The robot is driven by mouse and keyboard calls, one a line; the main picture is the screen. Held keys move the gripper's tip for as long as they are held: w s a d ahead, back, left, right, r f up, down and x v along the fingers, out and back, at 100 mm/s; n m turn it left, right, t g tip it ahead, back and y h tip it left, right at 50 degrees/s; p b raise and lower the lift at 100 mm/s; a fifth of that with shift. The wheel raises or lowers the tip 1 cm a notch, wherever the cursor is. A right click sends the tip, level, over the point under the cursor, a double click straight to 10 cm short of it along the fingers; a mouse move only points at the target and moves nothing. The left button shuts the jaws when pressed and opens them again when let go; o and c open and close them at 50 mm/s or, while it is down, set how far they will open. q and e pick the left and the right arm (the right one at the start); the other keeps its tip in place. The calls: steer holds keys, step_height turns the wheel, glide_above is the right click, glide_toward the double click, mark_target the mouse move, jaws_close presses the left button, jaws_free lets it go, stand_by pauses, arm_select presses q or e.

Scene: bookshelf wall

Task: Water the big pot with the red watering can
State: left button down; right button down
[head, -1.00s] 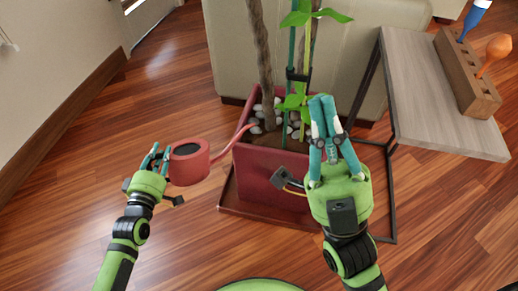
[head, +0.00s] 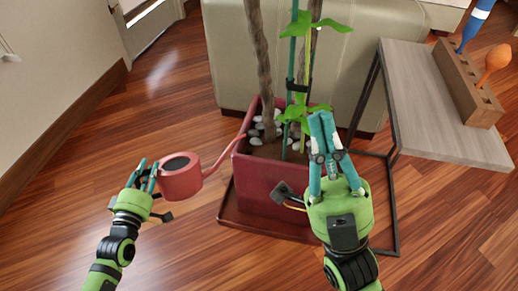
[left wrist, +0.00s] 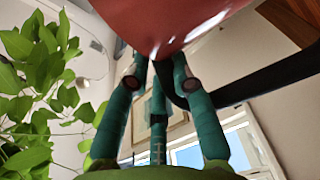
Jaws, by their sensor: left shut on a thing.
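The red watering can (head: 181,183) is held in the air left of the big pot, its long spout pointing right and up. The spout tip is near the pot's left rim; whether it is over the soil is hard to tell. My left gripper (head: 148,174) is shut on the can from its left side. In the left wrist view, the can's red body (left wrist: 175,18) and a dark bar fill the space beyond the fingers (left wrist: 158,85). The big red pot (head: 270,187) holds soil, pale stones and a plant. My right gripper (head: 322,120) is shut and empty in front of it.
The pot stands on a red saucer (head: 230,218). A beige sofa-like block (head: 345,75) is behind it. A side table (head: 440,115) with a wooden holder (head: 465,85) stands on the right. The wooden floor on the left is clear.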

arm_select(q)
steer(key=s+a+r+p, duration=0.2)
steer(key=a+r, duration=0.1)
steer(key=a, duration=0.2)
steer(key=shift+s, duration=0.15)
steer(key=shift+d, duration=0.1)
stand_by(0.3)
